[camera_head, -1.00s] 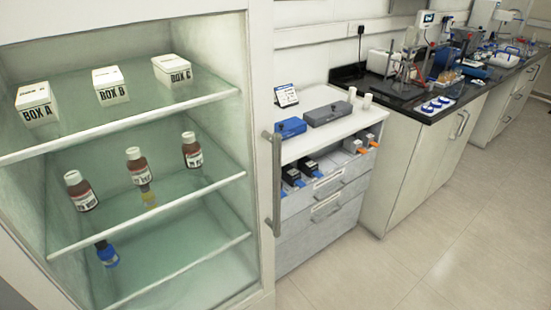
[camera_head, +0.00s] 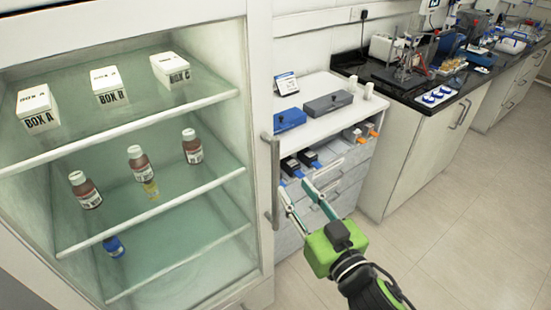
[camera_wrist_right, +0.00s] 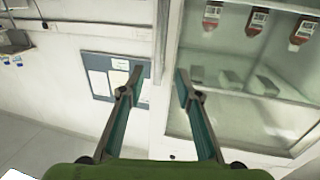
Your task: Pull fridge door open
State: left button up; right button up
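The fridge door (camera_head: 257,60) has a white frame around glass and looks shut. Its grey vertical handle (camera_head: 272,180) is on the door's right edge. My right gripper (camera_head: 294,188) is open and empty, just right of the handle with its fingers pointing toward the fridge. In the right wrist view, the open fingers (camera_wrist_right: 159,78) point at the fridge's edge, and a narrow vertical bar, seemingly the handle (camera_wrist_right: 162,45), shows between and beyond their tips. I see no contact. My left gripper is not in view.
Boxes (camera_head: 112,86) and brown bottles (camera_head: 139,164) stand on shelves behind the glass. A white drawer cabinet (camera_head: 334,110) with pipettes stands close right of the fridge, behind my right gripper. A black-topped bench (camera_head: 455,92) lies further right. The floor (camera_head: 455,240) in front is clear.

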aim_at(278, 164)
jog(key=p+x, duration=0.2)
jog(key=x, duration=0.8)
jog(key=shift+x, duration=0.85)
grip_shut()
